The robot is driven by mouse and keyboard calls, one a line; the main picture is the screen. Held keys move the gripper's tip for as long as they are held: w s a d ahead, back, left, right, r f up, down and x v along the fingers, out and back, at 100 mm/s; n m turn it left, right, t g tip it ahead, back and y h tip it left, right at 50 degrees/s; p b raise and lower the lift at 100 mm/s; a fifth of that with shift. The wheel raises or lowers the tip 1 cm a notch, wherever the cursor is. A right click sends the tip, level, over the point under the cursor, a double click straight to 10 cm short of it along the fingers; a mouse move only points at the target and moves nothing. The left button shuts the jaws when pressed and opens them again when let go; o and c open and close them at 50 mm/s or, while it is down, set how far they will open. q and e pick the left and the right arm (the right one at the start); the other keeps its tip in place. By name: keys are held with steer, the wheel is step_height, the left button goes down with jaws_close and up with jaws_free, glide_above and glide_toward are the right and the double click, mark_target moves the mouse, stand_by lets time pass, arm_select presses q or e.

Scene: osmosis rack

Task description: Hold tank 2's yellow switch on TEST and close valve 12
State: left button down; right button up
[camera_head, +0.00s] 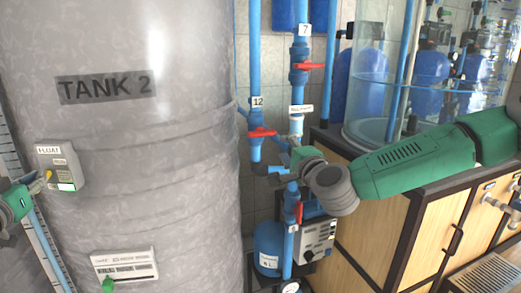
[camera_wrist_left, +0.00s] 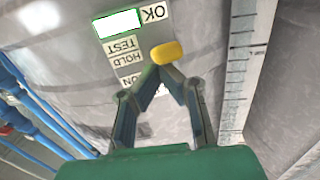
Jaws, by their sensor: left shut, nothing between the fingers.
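The grey tank labelled TANK 2 (camera_head: 185,120) fills the left of the head view. Its FLOAT box (camera_head: 66,160) carries the yellow switch (camera_head: 48,174). In the left wrist view the yellow switch (camera_wrist_left: 167,53) is beside upside-down TEST (camera_wrist_left: 122,46) and HOLD labels. My left gripper (camera_head: 38,184) is shut, its fingertips (camera_wrist_left: 160,72) at the switch with nothing between them; I cannot tell if they touch it. Valve 12's red handle (camera_head: 261,132) lies across its vertical blue pipe. My right gripper (camera_head: 272,174) is just below and right of that handle, apart from it; its finger opening is unclear.
Valve 7's red handle (camera_head: 310,66) lies across its pipe above. A lower red handle (camera_head: 299,212) stands along its pipe. A control box (camera_head: 317,240) is below my right gripper. A wooden cabinet (camera_head: 385,232) with a clear tank on top stands right, under my right arm.

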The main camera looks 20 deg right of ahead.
arm_select(q)
steer(key=shift+r, duration=0.1)
step_height(320, 180, up, 8)
steer(key=p, duration=0.5)
steer(key=shift+r+p, duration=0.15)
steer(key=shift+p, duration=0.25)
steer(key=s+a, duration=0.1)
steer(key=s, duration=0.8)
steer(key=shift+a, duration=0.25)
steer(key=shift+b, duration=0.3)
